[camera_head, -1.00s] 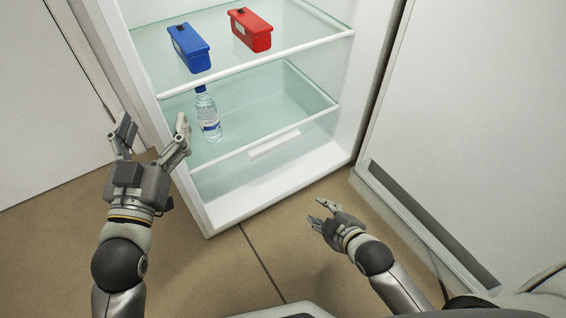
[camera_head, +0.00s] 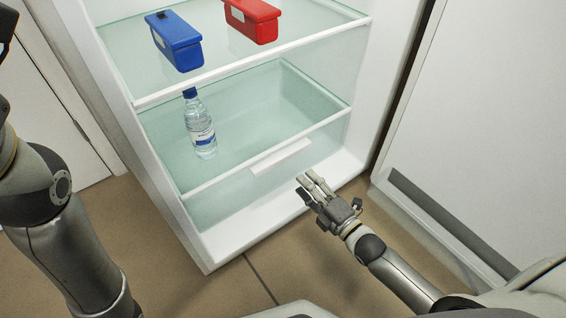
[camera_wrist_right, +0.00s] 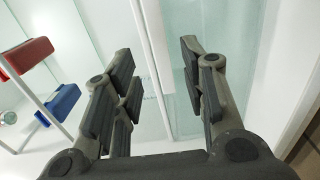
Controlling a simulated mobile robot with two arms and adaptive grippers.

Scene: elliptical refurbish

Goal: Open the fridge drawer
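The fridge drawer (camera_head: 215,208) is the see-through greenish box at the bottom of the open fridge, with a white rim. A white handle (camera_head: 282,158) sits on its front. The drawer looks shut. My right gripper (camera_head: 311,181) is just in front of the drawer, below and right of the handle, and appears apart from it. In the right wrist view my right gripper (camera_wrist_right: 158,82) is open and empty, its fingers spread apart toward the drawer front. My left arm reaches up along the left edge, and its gripper is outside the view.
A water bottle (camera_head: 201,135) stands upright behind the drawer's front rim. A blue box (camera_head: 178,42) and a red box (camera_head: 252,20) sit on the upper shelf (camera_head: 240,62). The open fridge door (camera_head: 480,110) is at the right. The floor (camera_head: 290,270) in front is clear.

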